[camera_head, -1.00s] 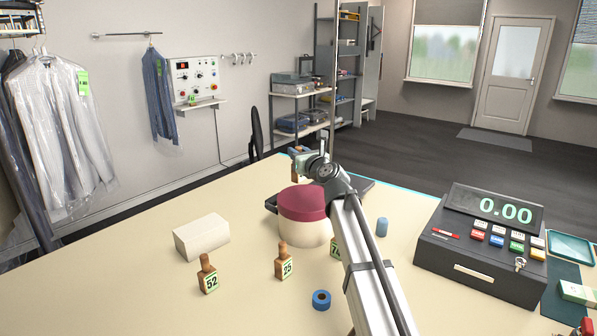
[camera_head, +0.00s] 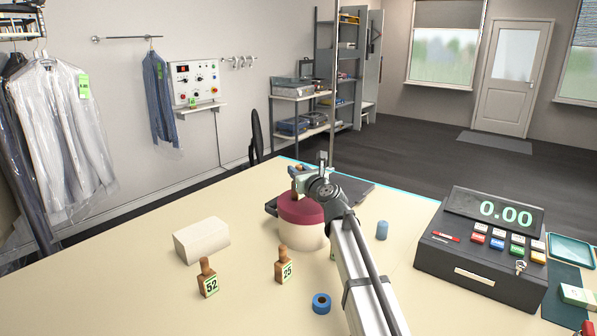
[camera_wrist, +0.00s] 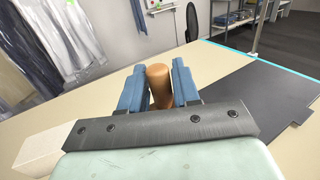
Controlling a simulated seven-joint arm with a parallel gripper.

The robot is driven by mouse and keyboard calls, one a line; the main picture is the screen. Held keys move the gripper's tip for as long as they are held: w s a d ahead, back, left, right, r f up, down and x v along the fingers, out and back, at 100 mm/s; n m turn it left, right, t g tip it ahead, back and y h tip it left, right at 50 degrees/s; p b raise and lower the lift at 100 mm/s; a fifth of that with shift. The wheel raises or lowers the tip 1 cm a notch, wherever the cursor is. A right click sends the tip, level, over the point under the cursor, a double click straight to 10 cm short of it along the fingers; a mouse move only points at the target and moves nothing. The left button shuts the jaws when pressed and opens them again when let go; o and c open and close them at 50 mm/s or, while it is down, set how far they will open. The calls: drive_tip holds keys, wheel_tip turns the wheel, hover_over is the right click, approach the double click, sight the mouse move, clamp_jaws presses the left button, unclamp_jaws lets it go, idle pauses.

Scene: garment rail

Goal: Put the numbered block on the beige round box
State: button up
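The beige round box (camera_head: 298,237) has a maroon top and stands near the table's middle, partly behind my arm. My gripper (camera_head: 297,178) is over the maroon top in the head view. In the wrist view, its blue fingers (camera_wrist: 160,85) are shut on the brown wooden knob of a block (camera_wrist: 159,78). That block's number is hidden, and I cannot tell whether it touches the box top. Block 52 (camera_head: 208,283) and block 25 (camera_head: 283,267) stand upright in front of the box. Another block (camera_head: 333,255) is almost wholly hidden by my arm.
A cream brick-like block (camera_head: 202,241) lies left of the box. A blue tape roll (camera_head: 321,303) and a blue cylinder (camera_head: 382,229) are nearby. A dark flat slab (camera_head: 352,187) lies behind the box. A cash register (camera_head: 480,250) stands at right. The table's front left is clear.

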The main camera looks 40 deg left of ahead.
drive_tip(key=o, duration=0.4)
drive_tip(key=shift+c, duration=0.2)
drive_tip(key=shift+r, duration=0.15)
drive_tip(key=v, duration=1.2)
